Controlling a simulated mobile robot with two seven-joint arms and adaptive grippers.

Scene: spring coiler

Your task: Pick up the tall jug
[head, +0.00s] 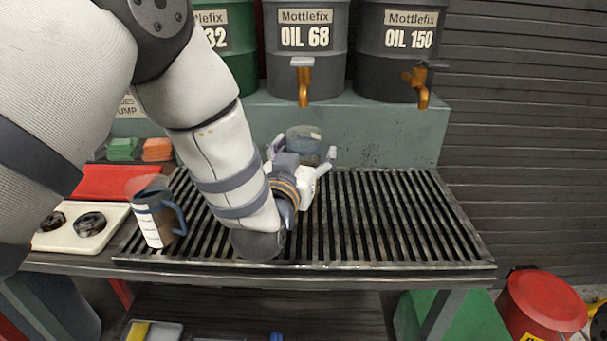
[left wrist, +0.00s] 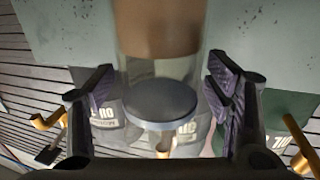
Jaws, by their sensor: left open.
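A clear see-through vessel (head: 304,138) with a bluish top stands upright at the back of the slatted grate, partly hidden by my left gripper. My left gripper (head: 303,154) is open, its fingers on either side of this vessel. In the left wrist view the vessel (left wrist: 160,100) shows between the two dark finger pads (left wrist: 160,88), with a grey disc and a brown patch; contact is not clear. A blue-grey jug (head: 152,222) with a handle and white label stands at the grate's left end. Which one is the tall jug is not certain. My right gripper is out of view.
Drums marked OIL 68 (head: 306,50) and OIL 150 (head: 402,60), with brass taps, stand on a green ledge (head: 390,130) behind the grate (head: 400,215). A cream tray (head: 65,225) with black parts lies at left. The grate's right half is clear.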

